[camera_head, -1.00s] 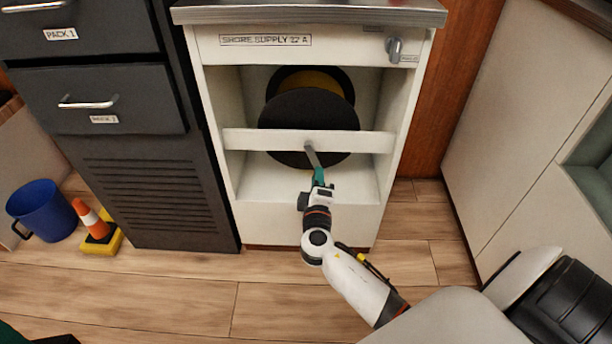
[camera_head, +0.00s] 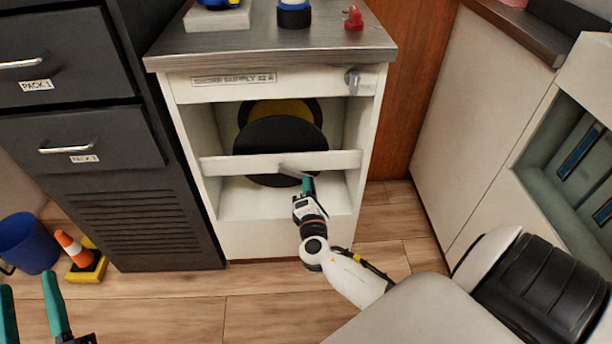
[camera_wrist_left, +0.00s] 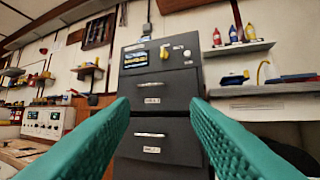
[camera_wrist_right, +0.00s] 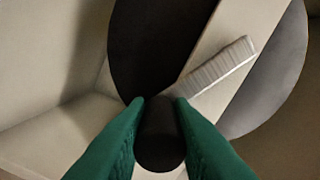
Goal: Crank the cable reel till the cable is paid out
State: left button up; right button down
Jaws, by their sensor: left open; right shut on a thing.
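The cable reel (camera_head: 280,137) is a dark round-flanged drum with yellow cable (camera_head: 282,108) on it, set inside a white cabinet behind a front crossbar. A grey crank arm (camera_head: 291,171) comes off the crossbar and points right and slightly down. My right gripper (camera_head: 308,183) is shut on the crank's dark knob. In the right wrist view the knob (camera_wrist_right: 158,138) sits between the green fingers, with the ribbed crank arm (camera_wrist_right: 215,68) running up and right from it. My left gripper (camera_head: 30,298) is open and empty at the lower left, facing the dark drawer cabinet.
The white cabinet (camera_head: 240,232) has a grey top (camera_head: 270,50) with a switch (camera_head: 352,82) at its upper right. A dark drawer cabinet (camera_head: 150,230) adjoins it on the left. A blue bucket (camera_head: 28,243) and an orange-white cone (camera_head: 74,250) stand on the floor. White units are at right.

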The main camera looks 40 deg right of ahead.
jog(key=shift+s+d+r+n+p, duration=0.15)
jog(key=shift+r+n+p, duration=0.5)
jog(key=shift+n+p, duration=0.25)
jog(key=shift+s+d+r+n+p, duration=0.15)
jog(key=shift+r+n+p, duration=0.35)
jog(key=shift+n+p, duration=0.45)
pick_arm(q)
jog(key=s+a+f+g+y, duration=0.1)
jog(key=f+g+y, duration=0.1)
jog(key=f+g, duration=0.3)
jog(key=s+a+f+g+y, duration=0.1)
jog(key=a+f+g, duration=0.1)
jog(key=f+g, duration=0.4)
jog(key=shift+s+f+n+g+y, duration=0.3)
jog(key=shift+s+f+y, duration=0.1)
jog(key=shift+f, duration=1.75)
jog(key=shift+a, duration=0.1)
pick_arm(e)
jog(key=c, duration=1.3)
grip_release()
jog(key=shift+r, duration=0.1)
jog(key=shift+o, duration=0.2)
